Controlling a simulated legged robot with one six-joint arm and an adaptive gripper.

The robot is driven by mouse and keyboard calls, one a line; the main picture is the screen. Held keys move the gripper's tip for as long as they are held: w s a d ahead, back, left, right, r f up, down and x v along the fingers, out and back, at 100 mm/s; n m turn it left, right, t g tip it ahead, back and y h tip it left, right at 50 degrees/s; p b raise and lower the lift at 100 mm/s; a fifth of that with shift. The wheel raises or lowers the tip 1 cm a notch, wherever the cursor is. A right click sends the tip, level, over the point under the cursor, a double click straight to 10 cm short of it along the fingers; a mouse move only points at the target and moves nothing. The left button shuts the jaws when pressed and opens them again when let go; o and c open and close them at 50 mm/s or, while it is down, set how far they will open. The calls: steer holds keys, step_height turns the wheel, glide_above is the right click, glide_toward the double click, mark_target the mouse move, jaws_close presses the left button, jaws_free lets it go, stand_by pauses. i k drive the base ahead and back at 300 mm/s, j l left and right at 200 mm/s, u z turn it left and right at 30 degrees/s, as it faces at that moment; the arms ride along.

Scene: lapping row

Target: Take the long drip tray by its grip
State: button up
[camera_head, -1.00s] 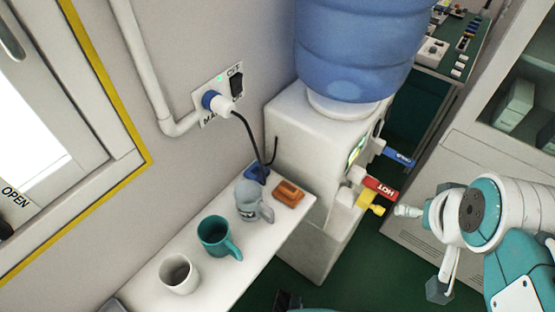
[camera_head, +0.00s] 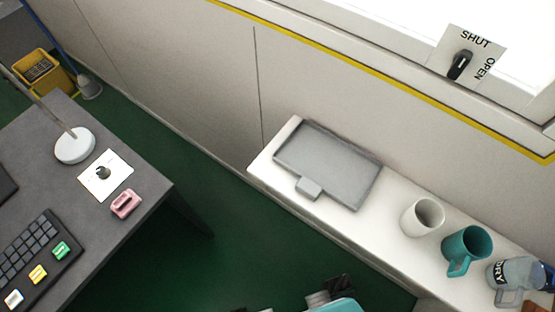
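The long drip tray (camera_head: 340,165) is a shallow grey rectangular tray with a raised rim. It lies flat on the left part of a white shelf (camera_head: 268,166) along the wall. Its grip (camera_head: 308,188), a short pale grey tab, sticks out from the tray's near long side, toward the shelf's front edge. Nothing lies in the tray. My gripper is not in view; only a small teal and white part of my own body shows at the bottom edge, well below the tray.
A white cup (camera_head: 423,217), a teal mug (camera_head: 466,250) and a grey lettered mug (camera_head: 514,277) stand right of the tray. A dark desk (camera_head: 140,222) with a lamp (camera_head: 75,145) and keyboard (camera_head: 35,250) is at left. Green floor (camera_head: 225,235) lies open between desk and shelf.

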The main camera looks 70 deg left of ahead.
mark_target(325, 163)
steer(key=u, duration=0.5)
steer(key=j+u, duration=0.15)
steer(key=u, duration=0.8)
steer(key=j+u, duration=0.1)
steer(key=u, duration=0.4)
steer(key=i+u, duration=0.1)
steer(key=u, duration=0.4)
